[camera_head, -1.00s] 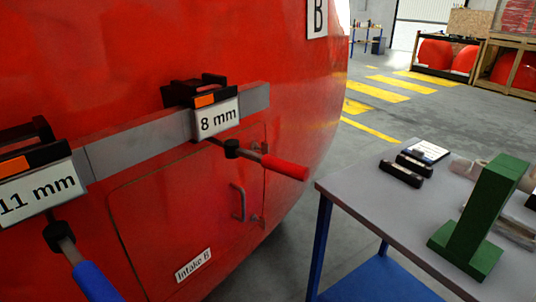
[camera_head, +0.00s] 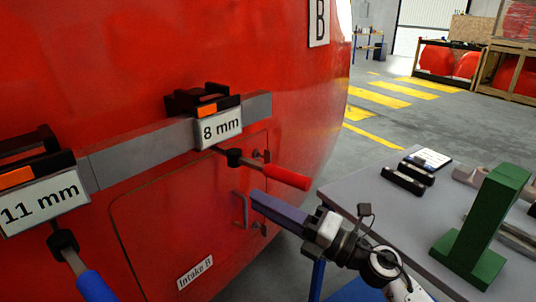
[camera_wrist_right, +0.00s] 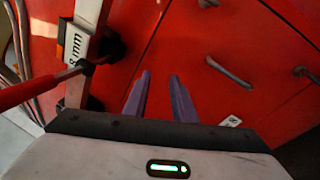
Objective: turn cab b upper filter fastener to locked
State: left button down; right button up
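The cab B hatch (camera_head: 190,225), labelled "Intake B", is shut in the red nosecone. A small upper fastener (camera_head: 257,155) shows at its right edge, partly behind the red-handled tool; its turn position is too small to tell. A lower fastener (camera_head: 259,228) sits near the grey door handle (camera_head: 238,207). My right gripper (camera_head: 254,195) reaches in from the lower right, its purple fingers pointing at the hatch's right edge, below the upper fastener. In the right wrist view the fingers (camera_wrist_right: 160,75) are apart and empty. A fastener (camera_wrist_right: 208,3) shows at the top edge there. My left gripper is out of view.
A red-handled tool (camera_head: 285,176) juts out from the 8 mm holder (camera_head: 218,128) on the grey rail, just above my right gripper. A blue-handled tool (camera_head: 92,285) hangs at the 11 mm holder (camera_head: 42,203). A grey table (camera_head: 400,210) with a green block (camera_head: 485,225) stands to the right.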

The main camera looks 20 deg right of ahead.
jog(key=w+d+r+n+g+h, duration=0.1)
jog(key=w+d+r+n+g, duration=0.2)
jog(key=n, duration=0.6)
jog(key=n+h, duration=0.3)
jog(key=h, duration=0.2)
send_near(268, 154)
jog(key=shift+h, duration=0.3)
jog(key=p+x, duration=0.1)
jog(key=x, duration=0.9)
jog(key=shift+w+a, duration=0.1)
jog(key=shift+w, duration=0.1)
grip_shut()
